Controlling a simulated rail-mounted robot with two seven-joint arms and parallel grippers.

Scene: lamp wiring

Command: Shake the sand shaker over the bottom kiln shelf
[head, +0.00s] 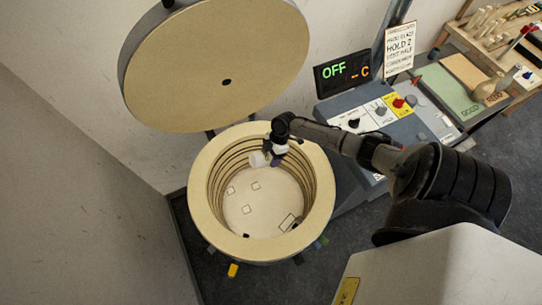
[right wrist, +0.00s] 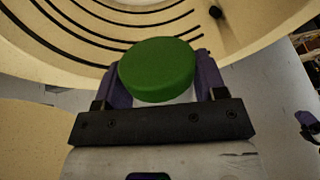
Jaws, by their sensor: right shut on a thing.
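The sand shaker is in my right gripper (head: 268,153). In the right wrist view its round green top (right wrist: 157,70) sits between the two purple fingers, with a pale body beneath. In the head view the pale shaker body (head: 257,159) shows tilted at the gripper, inside the kiln mouth near its back wall. The bottom kiln shelf (head: 262,198) is a pale round disc at the kiln's floor, with several small square outlines on it. The gripper is above the shelf's back part. I cannot tell whether sand lies on it. My left gripper is not in view.
The round kiln (head: 202,210) stands open, its thick lid (head: 215,65) raised behind it. Dark grooves ring its inner wall. A control box (head: 375,112) with a display reading OFF stands to the right. A workbench (head: 455,85) is at the far right.

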